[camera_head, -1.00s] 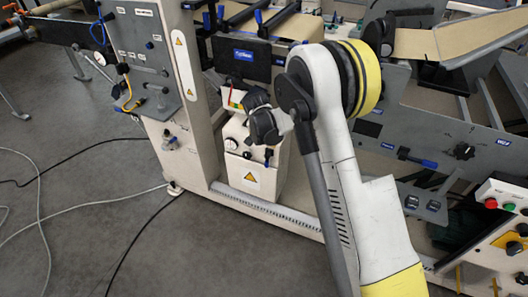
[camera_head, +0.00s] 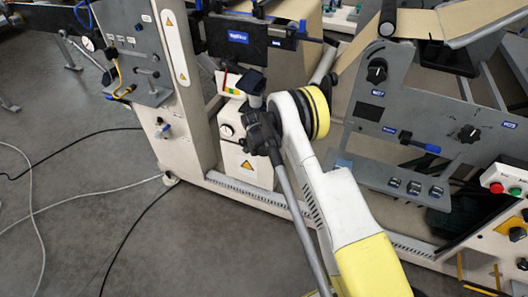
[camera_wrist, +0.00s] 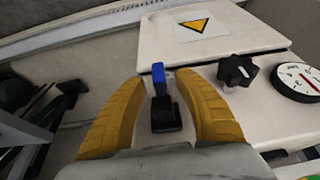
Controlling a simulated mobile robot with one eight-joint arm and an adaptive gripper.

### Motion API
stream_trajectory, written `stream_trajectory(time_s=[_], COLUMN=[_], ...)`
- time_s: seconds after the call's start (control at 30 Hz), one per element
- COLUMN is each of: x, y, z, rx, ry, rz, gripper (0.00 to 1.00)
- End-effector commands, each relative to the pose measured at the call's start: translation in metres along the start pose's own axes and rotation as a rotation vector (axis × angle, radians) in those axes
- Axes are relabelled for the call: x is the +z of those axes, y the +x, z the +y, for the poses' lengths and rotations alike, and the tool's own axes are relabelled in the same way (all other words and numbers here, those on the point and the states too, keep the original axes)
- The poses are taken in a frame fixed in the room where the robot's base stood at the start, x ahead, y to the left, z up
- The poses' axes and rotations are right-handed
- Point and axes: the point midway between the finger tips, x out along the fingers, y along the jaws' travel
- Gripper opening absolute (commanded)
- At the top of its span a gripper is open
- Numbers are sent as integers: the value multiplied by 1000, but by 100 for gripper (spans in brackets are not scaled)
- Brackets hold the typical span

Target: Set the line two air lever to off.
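A small lever with a blue handle (camera_wrist: 158,76) on a black base (camera_wrist: 165,114) shows in the wrist view, on a cream-coloured unit. My gripper (camera_wrist: 167,77) has two yellow fingers, spread apart, one on each side of the lever. I see no clear contact. In the head view my arm hides this lever and my fingertips. No label for line two is readable, so I cannot confirm which line this lever belongs to.
Beside the lever are a black star knob (camera_wrist: 238,70) and a round gauge (camera_wrist: 297,82). A yellow warning triangle (camera_wrist: 194,25) is behind. In the head view, another blue-handled lever (camera_head: 420,143) sits on the grey panel. Cables lie on the open floor (camera_head: 75,225) at left.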

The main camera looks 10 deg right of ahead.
Motion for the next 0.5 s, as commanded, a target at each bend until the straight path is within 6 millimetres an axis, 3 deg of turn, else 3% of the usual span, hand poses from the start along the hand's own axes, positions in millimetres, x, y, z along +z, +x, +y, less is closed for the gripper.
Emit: stream_trajectory(time_s=[0.37, 0.5], x=[0, 0], y=[7, 6], z=[0, 0], rx=[0, 0], ry=[-1, 0], rz=[0, 0], gripper=[38, 0])
